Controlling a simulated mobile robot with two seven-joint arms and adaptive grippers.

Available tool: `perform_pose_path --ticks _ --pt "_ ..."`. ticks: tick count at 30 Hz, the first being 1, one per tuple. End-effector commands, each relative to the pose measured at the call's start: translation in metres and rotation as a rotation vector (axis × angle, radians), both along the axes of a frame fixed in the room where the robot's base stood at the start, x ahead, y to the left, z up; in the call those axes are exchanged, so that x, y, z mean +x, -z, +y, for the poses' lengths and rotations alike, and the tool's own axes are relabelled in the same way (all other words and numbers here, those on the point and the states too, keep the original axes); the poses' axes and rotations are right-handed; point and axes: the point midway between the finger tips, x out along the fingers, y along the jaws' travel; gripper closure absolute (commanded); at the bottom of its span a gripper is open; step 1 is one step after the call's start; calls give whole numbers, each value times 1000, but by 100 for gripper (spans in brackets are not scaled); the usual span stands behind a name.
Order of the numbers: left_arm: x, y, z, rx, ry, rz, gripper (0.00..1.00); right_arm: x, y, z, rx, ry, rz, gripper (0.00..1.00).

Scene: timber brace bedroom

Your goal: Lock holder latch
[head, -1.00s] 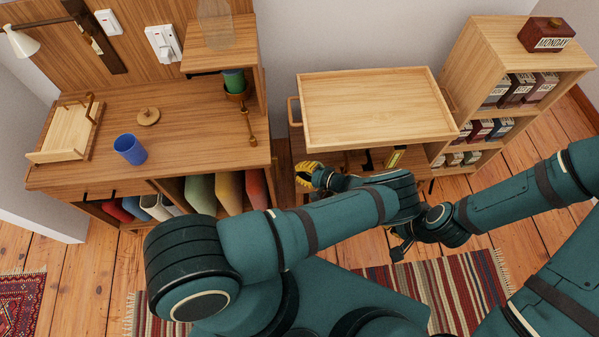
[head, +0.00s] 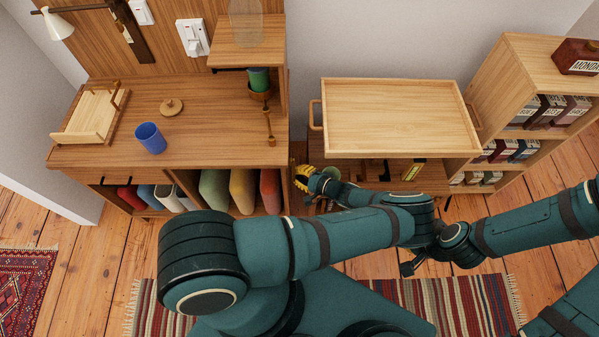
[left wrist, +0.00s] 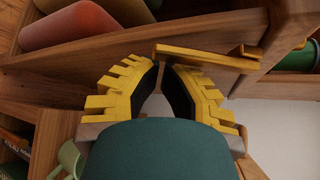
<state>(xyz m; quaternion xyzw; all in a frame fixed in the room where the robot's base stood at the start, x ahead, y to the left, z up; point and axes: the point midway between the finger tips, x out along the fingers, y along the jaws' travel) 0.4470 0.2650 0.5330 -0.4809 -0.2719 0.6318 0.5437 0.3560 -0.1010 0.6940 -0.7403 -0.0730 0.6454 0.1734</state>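A green cup (head: 259,79) sits in a brass ring holder (head: 260,95) on the right side of the wooden desk. A slim brass latch bar (head: 269,126) lies in front of the holder, near the desk's right edge. In the left wrist view, the latch bar (left wrist: 207,58) crosses just beyond the fingertips, and the green cup (left wrist: 296,57) shows at the right. My left gripper (head: 301,178) has yellow fingers and is beside the desk's right end, below its top. Its tips (left wrist: 164,65) are nearly together with nothing between them; contact with the bar is unclear.
The desk (head: 215,125) carries a blue cup (head: 151,138), a round lid (head: 172,106) and a wooden tray (head: 88,117). A wooden tray-top cart (head: 400,115) stands right of the desk, then a bookshelf (head: 515,85). A narrow gap separates desk and cart.

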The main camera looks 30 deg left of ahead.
Motion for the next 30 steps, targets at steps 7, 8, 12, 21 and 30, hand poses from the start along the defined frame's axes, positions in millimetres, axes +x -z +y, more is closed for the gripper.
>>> perform_pose_path --ticks 7,8,12,21,30 --pt "0 0 0 0 0 0 100 0 0 0 0 0 0 100" --pt "0 0 0 0 0 0 100 0 0 0 0 0 0 100" --pt "-1 -1 0 -8 -2 12 100 0 -1 0 0 0 0 100" --pt "-4 -2 -2 -67 -2 106 100 -1 -6 0 0 -1 3 100" --pt "-8 -5 -4 -142 -6 226 100 -2 -12 0 1 -1 6 100"
